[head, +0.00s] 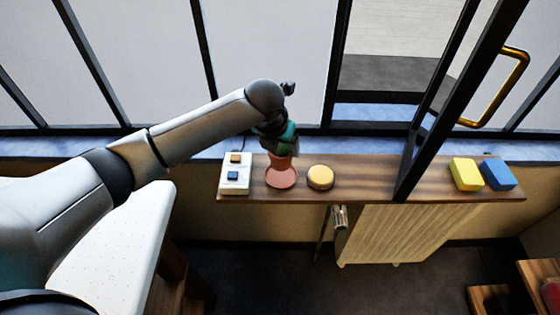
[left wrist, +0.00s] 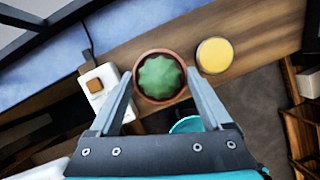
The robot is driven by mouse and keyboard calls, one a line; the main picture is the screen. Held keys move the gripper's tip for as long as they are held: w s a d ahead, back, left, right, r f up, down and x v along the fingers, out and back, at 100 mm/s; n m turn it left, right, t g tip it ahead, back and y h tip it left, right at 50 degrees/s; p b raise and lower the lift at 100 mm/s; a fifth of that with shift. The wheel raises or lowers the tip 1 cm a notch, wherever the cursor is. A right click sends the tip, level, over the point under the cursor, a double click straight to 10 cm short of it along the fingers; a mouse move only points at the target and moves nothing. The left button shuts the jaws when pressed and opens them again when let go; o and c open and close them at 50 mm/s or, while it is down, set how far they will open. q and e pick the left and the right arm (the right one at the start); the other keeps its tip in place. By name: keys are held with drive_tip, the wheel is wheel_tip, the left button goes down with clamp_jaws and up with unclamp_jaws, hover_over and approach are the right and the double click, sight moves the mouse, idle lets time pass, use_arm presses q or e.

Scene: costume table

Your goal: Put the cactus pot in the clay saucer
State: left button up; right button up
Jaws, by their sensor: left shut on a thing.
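My left gripper (head: 281,152) points down over the wooden shelf and is shut on the cactus pot (head: 280,163), a small clay-red pot. In the left wrist view the round green cactus (left wrist: 160,77) sits in the pot between my two fingers. The clay saucer (head: 281,179), a reddish round dish, lies on the shelf. In the head view the pot overlaps the saucer's back part. I cannot tell whether the pot touches it. In the left wrist view the saucer is not visible behind the pot and gripper. My right gripper is not in view.
A round yellow thing (head: 320,177) stands close right of the saucer. A white box with orange and blue squares (head: 235,174) is close left. Yellow (head: 466,174) and blue (head: 497,174) blocks lie farther right, beyond a dark frame post. Window panes stand behind the shelf.

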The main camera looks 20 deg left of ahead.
sight(280, 159)
use_arm(q)
drive_tip(key=shift+f+b, duration=0.45)
drive_tip(key=shift+f, duration=1.9)
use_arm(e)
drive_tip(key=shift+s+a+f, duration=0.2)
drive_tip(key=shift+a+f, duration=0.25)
use_arm(q)
drive_tip(key=shift+f, duration=0.1)
drive_tip(key=o, duration=1.3)
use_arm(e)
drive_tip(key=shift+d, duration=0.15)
use_arm(q)
drive_tip(key=shift+r, duration=0.25)
drive_tip(key=p+v, duration=0.2)
drive_tip(key=v, duration=0.9)
drive_tip(key=shift+s+r+p, duration=0.25)
drive_tip(key=shift+r+p, duration=0.05)
drive_tip(key=shift+p, duration=0.1)
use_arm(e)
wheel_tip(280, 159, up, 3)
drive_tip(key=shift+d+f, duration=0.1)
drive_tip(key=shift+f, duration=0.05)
